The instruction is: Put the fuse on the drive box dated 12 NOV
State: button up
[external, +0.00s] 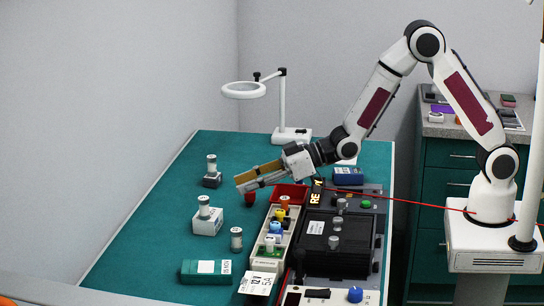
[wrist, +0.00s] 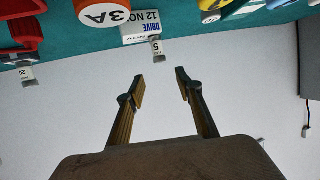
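My gripper (external: 246,184) hangs over the green mat in the external view, its fingers reaching left. In the wrist view its two fingers (wrist: 160,87) stand apart with nothing between them. A white label reading DRIVE 12 NOV (wrist: 140,28) shows at the top of the wrist view, beyond the fingertips. An orange piece marked 3A (wrist: 103,14) is beside it. In the external view, grey-and-white cylinders stand on a dark box (external: 212,181), on a white box (external: 207,222) and directly on the mat (external: 236,238). I cannot tell which piece is the fuse.
A red cylinder (external: 250,199) stands under my gripper. A pale rack (external: 268,263) of coloured pieces, a red tray (external: 289,192) and a black unit (external: 335,245) lie to the right. A green box (external: 205,271) is in front. A magnifier lamp (external: 290,135) stands behind. The mat's left side is clear.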

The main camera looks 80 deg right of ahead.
jog(key=shift+r, duration=0.1)
jog(key=s+d+r+m+g+h, duration=0.1)
jog(key=s+d+r+g+h, duration=0.1)
jog(key=s+d+r, duration=0.55)
jog(key=s+d+r+m+g+h, duration=0.15)
jog(key=s+d+r, duration=0.25)
jog(key=s, duration=0.7)
jog(key=s+d+g, duration=0.1)
jog(key=s+g, duration=0.1)
jog(key=s, duration=1.1)
jog(key=s+d+m+g+h, duration=0.1)
jog(key=s+d+g, duration=0.1)
jog(key=s, duration=1.1)
jog(key=shift+f, duration=0.4)
jog(key=shift+o, duration=0.4)
jog(key=shift+w, duration=0.15)
